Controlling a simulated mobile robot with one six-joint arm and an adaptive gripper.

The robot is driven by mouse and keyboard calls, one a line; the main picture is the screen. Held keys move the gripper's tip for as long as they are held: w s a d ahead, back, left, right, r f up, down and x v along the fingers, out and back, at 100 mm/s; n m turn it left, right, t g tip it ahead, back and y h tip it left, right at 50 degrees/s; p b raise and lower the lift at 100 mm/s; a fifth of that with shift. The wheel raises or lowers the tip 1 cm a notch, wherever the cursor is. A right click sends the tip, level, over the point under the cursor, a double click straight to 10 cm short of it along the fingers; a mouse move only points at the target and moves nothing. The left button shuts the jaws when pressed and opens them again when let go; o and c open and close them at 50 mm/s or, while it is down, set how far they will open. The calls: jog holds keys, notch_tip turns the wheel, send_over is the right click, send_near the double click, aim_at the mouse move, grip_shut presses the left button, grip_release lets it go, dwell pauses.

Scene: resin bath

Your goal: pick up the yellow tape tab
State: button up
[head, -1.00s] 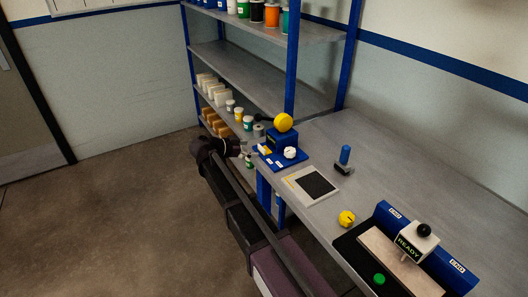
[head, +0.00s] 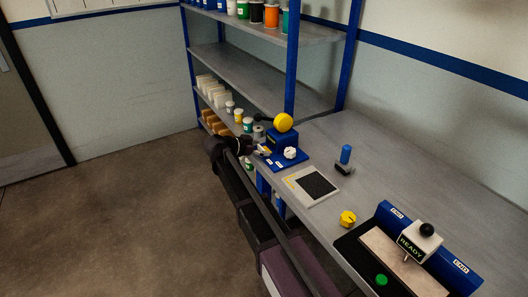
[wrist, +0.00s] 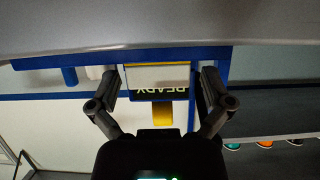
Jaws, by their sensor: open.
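The tape dispenser (head: 283,139) is a blue block on a blue base plate, with a round yellow roll (head: 283,122) on top. The small yellow tape tab (head: 264,150) shows at its left side, partly hidden by my gripper. My gripper (head: 257,148) is open, close in front of the dispenser's left side. In the wrist view the dispenser is upside down, with a dark READY panel (wrist: 160,88) between and beyond my open fingers (wrist: 160,78). A yellow piece (wrist: 162,113) shows beyond the panel, probably the roll edge-on. I cannot tell whether the fingers touch the tab.
A white knob (head: 290,153) stands at the dispenser's right front. Small jars (head: 239,114) line the shelf behind my gripper.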

dwell(0.4)
jog(key=c, duration=0.8)
jog(key=shift+r, duration=0.1)
notch_tip(320, 180, up, 3)
jog(key=p, duration=0.3)
jog(key=shift+r+p, duration=0.2)
jog(key=shift+p, duration=0.15)
jog(key=s+d, duration=0.1)
jog(key=s, duration=0.4)
jog(key=s+d+r+p, duration=0.1)
jog(key=s, duration=0.4)
jog(key=s+d, duration=0.2)
jog(key=s, duration=0.3)
jog(key=shift+s+r, duration=0.2)
jog(key=shift+s, duration=0.1)
